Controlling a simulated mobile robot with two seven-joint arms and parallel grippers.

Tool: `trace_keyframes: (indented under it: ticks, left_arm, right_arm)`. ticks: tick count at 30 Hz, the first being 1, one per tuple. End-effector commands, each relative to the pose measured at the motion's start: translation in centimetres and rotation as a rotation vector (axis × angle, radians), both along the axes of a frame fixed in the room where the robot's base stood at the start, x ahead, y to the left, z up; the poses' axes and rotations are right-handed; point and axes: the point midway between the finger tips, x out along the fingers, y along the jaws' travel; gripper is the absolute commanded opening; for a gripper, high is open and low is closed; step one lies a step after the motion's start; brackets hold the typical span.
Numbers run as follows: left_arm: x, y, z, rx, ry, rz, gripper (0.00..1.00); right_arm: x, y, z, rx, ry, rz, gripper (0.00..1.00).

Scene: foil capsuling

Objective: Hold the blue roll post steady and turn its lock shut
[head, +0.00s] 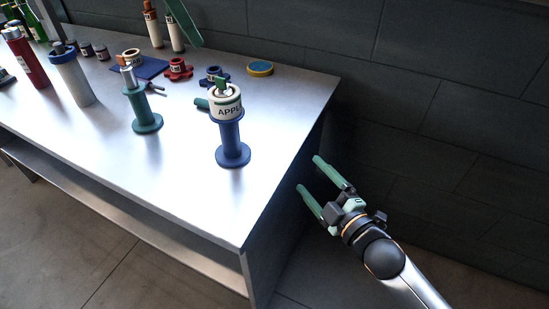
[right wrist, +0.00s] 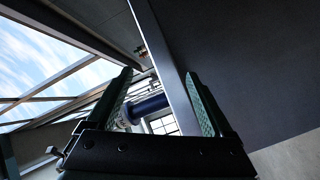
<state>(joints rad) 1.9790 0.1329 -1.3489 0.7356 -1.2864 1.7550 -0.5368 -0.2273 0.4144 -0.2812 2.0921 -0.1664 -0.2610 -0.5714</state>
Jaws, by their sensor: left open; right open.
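The blue roll post (head: 230,140) stands upright near the right end of the table. It carries a cream roll (head: 227,107) lettered "APPE", with a green lock piece (head: 220,84) on top. My right gripper (head: 308,172) is open and empty beyond the table's right edge, lower right of the post and apart from it. In the right wrist view the blue post (right wrist: 150,106) shows between the open fingers, beyond the table edge.
A green post (head: 147,122) with a side handle stands left of the blue one. Red (head: 178,69) and blue knobs, a yellow-topped disc (head: 260,69) and several bottles stand behind. The table front (head: 190,200) is clear. A dark wall (head: 430,90) is at the right.

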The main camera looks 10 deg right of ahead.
Motion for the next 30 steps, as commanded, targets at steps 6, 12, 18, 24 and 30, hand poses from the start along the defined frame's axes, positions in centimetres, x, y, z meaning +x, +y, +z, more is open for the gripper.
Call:
trace_keyframes:
  ticks: [6,12,18,24,30]
  left_arm:
    - [0.0,0.0,0.0,0.000,0.000,0.000,0.50]
    - [0.0,0.0,0.0,0.000,0.001,0.000,0.50]
    - [0.0,0.0,0.0,0.000,0.000,0.000,0.50]
    - [0.0,0.0,0.0,0.000,0.000,0.000,0.50]
    - [0.0,0.0,0.0,0.000,0.000,0.000,0.50]
  right_arm:
    - [1.9,3.3,8.5,-0.585,-0.442,0.139,0.86]
    - [1.1,7.1,8.7,-1.152,-0.710,0.237,0.86]
    - [0.5,8.3,8.0,-1.590,-0.927,0.279,0.86]
    - [0.2,8.5,7.5,-1.797,-1.028,0.290,0.86]
    - [1.3,9.4,7.5,-1.826,-1.045,0.286,0.86]
